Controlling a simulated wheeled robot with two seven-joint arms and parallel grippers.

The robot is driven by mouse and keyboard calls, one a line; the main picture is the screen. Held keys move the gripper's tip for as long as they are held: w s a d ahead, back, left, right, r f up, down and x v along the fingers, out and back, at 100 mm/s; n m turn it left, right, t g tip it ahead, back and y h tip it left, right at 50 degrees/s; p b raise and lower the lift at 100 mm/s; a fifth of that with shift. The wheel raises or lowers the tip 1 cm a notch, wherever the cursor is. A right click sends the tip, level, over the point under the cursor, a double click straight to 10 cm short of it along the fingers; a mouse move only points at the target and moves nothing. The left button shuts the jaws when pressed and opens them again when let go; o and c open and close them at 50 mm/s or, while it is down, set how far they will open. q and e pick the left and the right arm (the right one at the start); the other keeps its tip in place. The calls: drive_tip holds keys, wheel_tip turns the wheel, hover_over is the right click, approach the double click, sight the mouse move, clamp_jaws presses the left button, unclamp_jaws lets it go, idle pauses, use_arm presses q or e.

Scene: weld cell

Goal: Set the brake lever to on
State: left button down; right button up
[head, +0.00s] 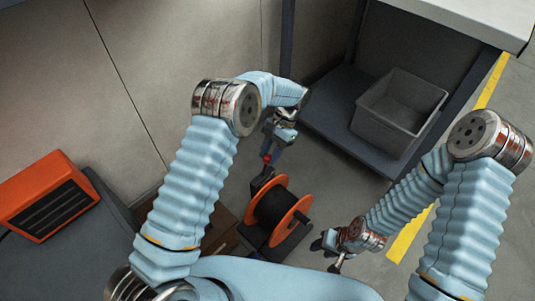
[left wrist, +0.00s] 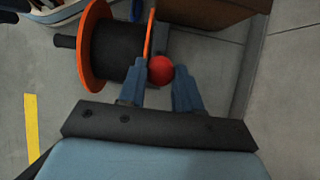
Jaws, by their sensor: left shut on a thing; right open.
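The brake lever shows as a red ball knob (head: 267,158) beside the reel (head: 272,208), which has orange flanges and a dark drum. My left gripper (head: 272,150) reaches down to the knob and is shut on it. In the left wrist view the red knob (left wrist: 160,70) sits between the two blue fingers of my left gripper (left wrist: 162,74), close against the orange flange of the reel (left wrist: 115,47). The lever's shaft is mostly hidden, so its setting cannot be told. My right gripper (head: 326,247) is open and empty, low to the right of the reel.
A grey bin (head: 398,110) stands on the dark lower shelf (head: 335,120) of a bench at the back right. An orange box-shaped unit (head: 48,195) is at the left. A brown box (head: 218,230) is beside the reel. A yellow floor line (head: 410,232) runs at right.

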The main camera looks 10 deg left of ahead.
use_arm(q)
drive_tip(key=shift+w+d+f, duration=0.3)
drive_tip(key=shift+w+d, duration=0.1)
drive_tip(key=shift+w, duration=0.15)
drive_tip(key=shift+d+b, duration=0.1)
drive_tip(key=shift+b, duration=0.2)
drive_tip(key=c, duration=0.8)
unclamp_jaws()
drive_tip(key=shift+w+f, duration=0.1)
drive_tip(key=p+v, duration=0.5)
drive_tip(key=v, duration=0.9)
drive_tip(key=shift+f, duration=0.1)
